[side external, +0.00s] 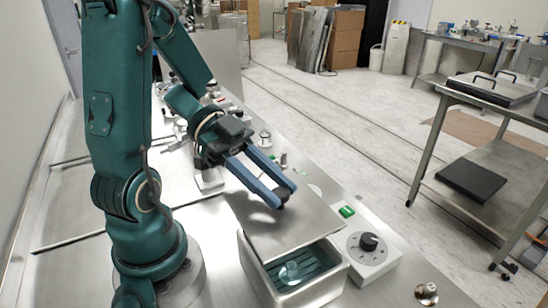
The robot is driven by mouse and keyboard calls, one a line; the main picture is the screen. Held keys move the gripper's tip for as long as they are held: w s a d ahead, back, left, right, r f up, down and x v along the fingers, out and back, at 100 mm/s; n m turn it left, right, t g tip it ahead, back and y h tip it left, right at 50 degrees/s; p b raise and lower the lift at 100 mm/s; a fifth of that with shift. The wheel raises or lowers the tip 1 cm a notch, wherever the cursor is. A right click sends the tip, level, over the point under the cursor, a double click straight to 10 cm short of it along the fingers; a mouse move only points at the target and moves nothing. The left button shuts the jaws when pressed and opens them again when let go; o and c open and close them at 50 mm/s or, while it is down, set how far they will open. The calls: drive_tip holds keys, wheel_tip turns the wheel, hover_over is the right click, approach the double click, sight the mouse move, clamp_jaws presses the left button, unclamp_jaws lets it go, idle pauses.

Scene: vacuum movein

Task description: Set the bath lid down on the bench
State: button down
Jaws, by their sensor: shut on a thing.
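The bath lid (292,232) is a flat grey metal plate with a dark knob (283,196) on top. My gripper (286,198), with two blue fingers, is shut on this knob from above left. The lid covers the rear part of the steel bath (262,274) and extends behind it. I cannot tell whether the lid touches the bath's rim. The bench (215,245) is a shiny metal top under the bath and arm.
A white control box with a black dial (369,242) and a green switch (347,211) stands right of the bath. A small metal part (427,293) sits near the bench's right edge. Small items (265,138) stand farther back. Bare bench lies left of the bath.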

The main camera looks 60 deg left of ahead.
sight(283, 205)
drive_tip(key=d+f, duration=0.1)
drive_tip(key=d, duration=0.1)
drive_tip(key=shift+w+d+f, duration=0.15)
drive_tip(key=shift+d+f, duration=0.2)
drive_tip(key=shift+d, duration=0.05)
drive_tip(key=shift+f, duration=1.8)
drive_tip(key=c, duration=0.6)
unclamp_jaws()
drive_tip(key=shift+f, duration=0.1)
